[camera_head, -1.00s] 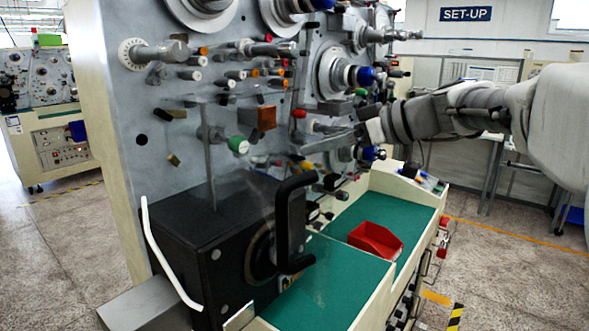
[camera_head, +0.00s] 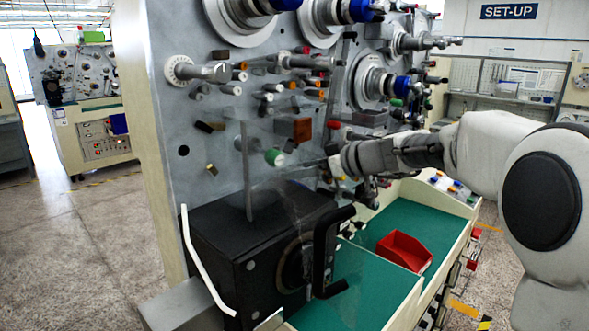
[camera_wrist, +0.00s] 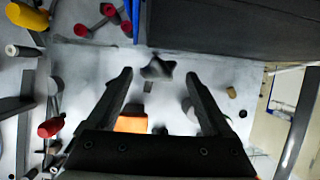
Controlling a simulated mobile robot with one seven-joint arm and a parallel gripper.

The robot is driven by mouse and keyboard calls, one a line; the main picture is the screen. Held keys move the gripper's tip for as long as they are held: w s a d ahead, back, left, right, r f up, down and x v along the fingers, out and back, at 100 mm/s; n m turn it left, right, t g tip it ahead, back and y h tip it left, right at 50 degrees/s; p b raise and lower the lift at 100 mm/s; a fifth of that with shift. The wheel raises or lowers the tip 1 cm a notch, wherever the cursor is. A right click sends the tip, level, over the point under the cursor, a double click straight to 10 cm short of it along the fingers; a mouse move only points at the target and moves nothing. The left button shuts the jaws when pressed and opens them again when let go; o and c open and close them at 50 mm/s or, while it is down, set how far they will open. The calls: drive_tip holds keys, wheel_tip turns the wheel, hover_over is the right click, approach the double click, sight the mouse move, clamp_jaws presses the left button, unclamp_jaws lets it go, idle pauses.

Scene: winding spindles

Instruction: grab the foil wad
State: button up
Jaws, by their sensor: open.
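A small grey, crumpled, star-like lump, which looks like the foil wad (camera_wrist: 157,68), shows in the wrist view just ahead of and between my fingertips. I cannot make it out in the head view. My gripper (camera_wrist: 160,76) is open, with one dark finger on each side and nothing held between them. I cannot tell the gap in depth between the fingertips and the lump. In the head view my gripper (camera_head: 312,166) is close to the machine's face, and its fingers are hard to separate from the parts behind.
The grey machine panel (camera_head: 215,130) is crowded with pegs and spindles. A black box (camera_head: 225,240) with a black handle (camera_head: 322,245) juts out below my gripper. A red bin (camera_head: 404,252) sits on the green shelf (camera_head: 365,280). An orange block (camera_wrist: 131,122) shows between my fingers.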

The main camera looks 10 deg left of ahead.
drive_tip(key=shift+x, duration=1.35)
drive_tip(key=c, duration=1.3)
clamp_jaws()
drive_tip(key=shift+r, duration=0.15)
